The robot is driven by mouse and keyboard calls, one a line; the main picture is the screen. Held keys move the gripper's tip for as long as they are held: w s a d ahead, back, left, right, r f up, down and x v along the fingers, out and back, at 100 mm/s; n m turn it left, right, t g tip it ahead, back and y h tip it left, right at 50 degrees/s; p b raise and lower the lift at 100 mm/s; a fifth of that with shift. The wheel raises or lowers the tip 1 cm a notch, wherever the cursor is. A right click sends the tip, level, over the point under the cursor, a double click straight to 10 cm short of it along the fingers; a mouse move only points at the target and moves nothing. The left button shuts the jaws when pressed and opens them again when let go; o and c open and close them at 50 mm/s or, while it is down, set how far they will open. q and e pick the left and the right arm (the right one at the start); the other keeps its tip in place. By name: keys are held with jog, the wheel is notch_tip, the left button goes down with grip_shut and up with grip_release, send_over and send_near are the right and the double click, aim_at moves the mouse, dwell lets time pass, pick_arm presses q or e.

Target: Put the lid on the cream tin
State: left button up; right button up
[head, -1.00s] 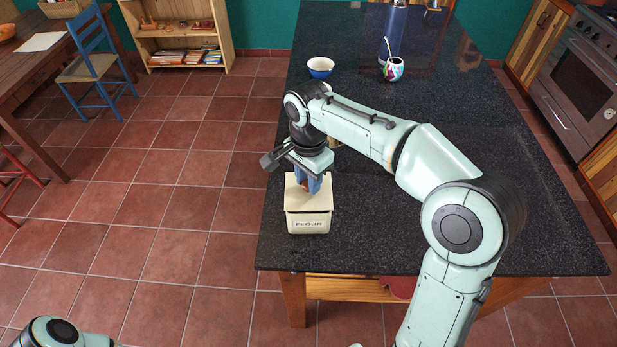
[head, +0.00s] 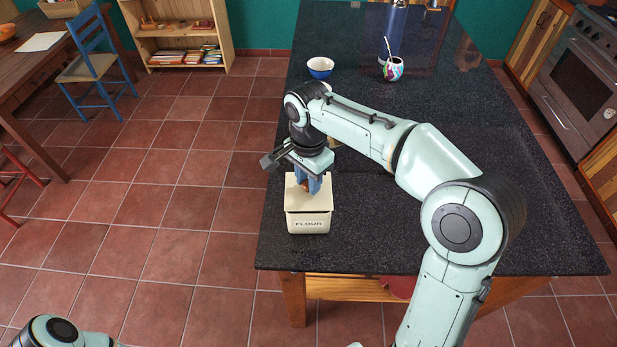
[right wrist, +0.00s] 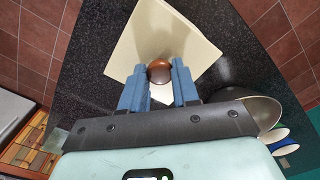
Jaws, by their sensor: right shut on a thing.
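The cream tin (head: 308,223), marked FLOUR, stands upright near the left front corner of the dark counter. Its square cream lid (head: 324,201) is on or just over the tin's mouth, roughly lined up with it; I cannot tell if it is fully seated. My right gripper (head: 308,188) points down over the lid, its blue fingers shut on the brown knob. In the right wrist view the knob (right wrist: 159,71) sits between the fingertips (right wrist: 160,88), with the lid (right wrist: 160,35) spread beneath. My left gripper is out of view; only part of my left arm shows at lower left.
The dark counter (head: 400,240) is clear at the front right. A round, dull container (right wrist: 250,105) is beside the gripper, mostly hidden by my arm in the head view.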

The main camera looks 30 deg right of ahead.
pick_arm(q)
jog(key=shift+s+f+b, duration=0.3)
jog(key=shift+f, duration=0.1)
pick_arm(e)
jog(key=shift+f, duration=0.7)
dwell(0.6)
jog(key=o, duration=1.6)
jog(key=shift+r+p, duration=1.3)
jog(key=shift+r, duration=1.1)
jog(key=shift+w+r, duration=0.15)
jog(key=shift+r, duration=0.5)
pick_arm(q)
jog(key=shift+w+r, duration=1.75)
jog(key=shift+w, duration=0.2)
pick_arm(e)
jog(key=shift+r, duration=0.5)
